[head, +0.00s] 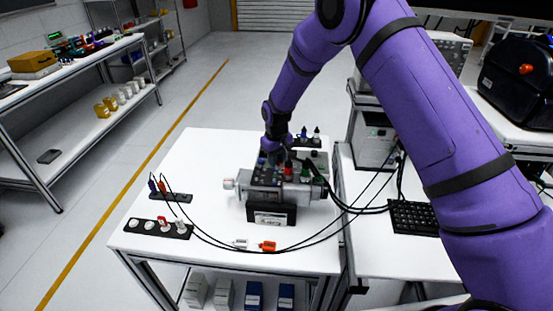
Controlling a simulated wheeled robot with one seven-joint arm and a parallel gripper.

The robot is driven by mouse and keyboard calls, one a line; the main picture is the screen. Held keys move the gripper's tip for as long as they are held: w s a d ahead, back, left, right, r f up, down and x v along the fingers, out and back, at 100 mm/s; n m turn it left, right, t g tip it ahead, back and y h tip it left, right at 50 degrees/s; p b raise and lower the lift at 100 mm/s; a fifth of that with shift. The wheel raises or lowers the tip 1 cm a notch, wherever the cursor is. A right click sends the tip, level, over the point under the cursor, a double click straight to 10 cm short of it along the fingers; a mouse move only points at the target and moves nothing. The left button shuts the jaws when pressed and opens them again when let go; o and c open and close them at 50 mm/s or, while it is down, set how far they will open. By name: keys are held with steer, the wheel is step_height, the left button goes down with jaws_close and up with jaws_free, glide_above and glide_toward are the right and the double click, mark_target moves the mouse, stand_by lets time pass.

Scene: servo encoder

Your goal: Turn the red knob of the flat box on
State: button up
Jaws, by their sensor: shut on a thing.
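A grey boxy unit (264,183) stands on a black base on the white table, with small blue, red (288,168) and green parts along its top. My gripper (270,159) points down at the upper left of this unit, left of the red part. It is shut on a small part there; the fingertips and the part are too small and covered to tell apart. A flat black box (179,229) lies at the table's left front with a row of round white knobs and one red-marked knob (163,222). My gripper is well away from that box.
A black strip with red and blue plugs (160,187) lies on the left. A keyboard (413,218) lies on the right bench. The table's back left is clear.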

steer(key=o, duration=0.9)
steer(key=shift+o, duration=0.2)
step_height(320, 180, up, 11)
steer(key=shift+f, duration=0.15)
